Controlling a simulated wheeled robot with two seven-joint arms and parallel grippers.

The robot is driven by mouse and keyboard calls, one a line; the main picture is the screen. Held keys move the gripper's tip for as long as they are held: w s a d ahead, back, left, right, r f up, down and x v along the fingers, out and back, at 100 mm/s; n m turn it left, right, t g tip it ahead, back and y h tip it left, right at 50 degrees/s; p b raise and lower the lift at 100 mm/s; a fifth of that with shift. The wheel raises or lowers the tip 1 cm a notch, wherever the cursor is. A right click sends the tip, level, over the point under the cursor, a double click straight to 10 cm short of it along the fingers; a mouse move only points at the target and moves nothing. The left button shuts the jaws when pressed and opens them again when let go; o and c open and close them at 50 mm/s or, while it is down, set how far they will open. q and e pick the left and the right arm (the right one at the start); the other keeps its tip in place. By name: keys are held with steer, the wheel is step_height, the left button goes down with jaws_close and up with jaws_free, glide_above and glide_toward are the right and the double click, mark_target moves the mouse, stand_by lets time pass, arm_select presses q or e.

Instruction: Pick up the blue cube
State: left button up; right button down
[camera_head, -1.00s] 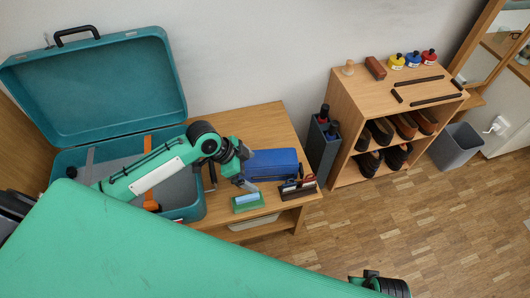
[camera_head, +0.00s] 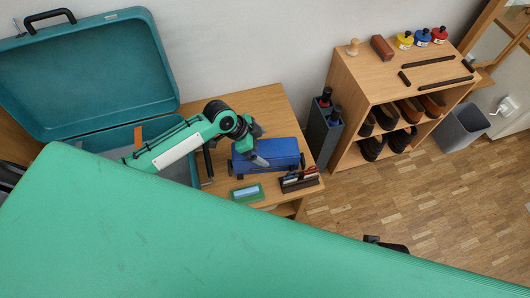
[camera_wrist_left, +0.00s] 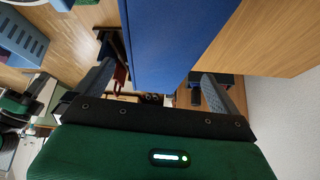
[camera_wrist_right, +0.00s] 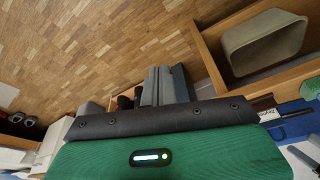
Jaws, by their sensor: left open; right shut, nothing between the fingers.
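No plain blue cube stands out. The blue thing at my left gripper is an oblong blue box (camera_head: 282,150) on the wooden desk (camera_head: 258,108). My left gripper (camera_head: 258,158) is open over the left part of the box, pointing down. In the left wrist view the box (camera_wrist_left: 170,35) fills the space ahead between the two spread fingers (camera_wrist_left: 155,78); I cannot tell whether they touch it. My right gripper (camera_wrist_right: 165,85) is shut and empty, away from the box. In the head view it is mostly hidden behind the green foreground.
A green block with a light blue top (camera_head: 247,192) and a dark holder with pens (camera_head: 300,180) stand before the box. An open teal suitcase (camera_head: 95,80) is left. A dark bin with bottles (camera_head: 322,130) and a shoe shelf (camera_head: 385,75) stand right.

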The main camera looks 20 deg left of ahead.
mark_target(265, 149)
arm_select(q)
steer(key=x, duration=0.4)
steer(key=shift+s+f+b, duration=0.1)
steer(key=shift+f+b, duration=0.2)
steer(key=shift+d+f, duration=0.2)
steer(key=shift+f, duration=0.15)
steer(key=c, duration=1.3)
steer(key=shift+r, duration=0.1)
arm_select(e)
steer(key=shift+r, duration=0.75)
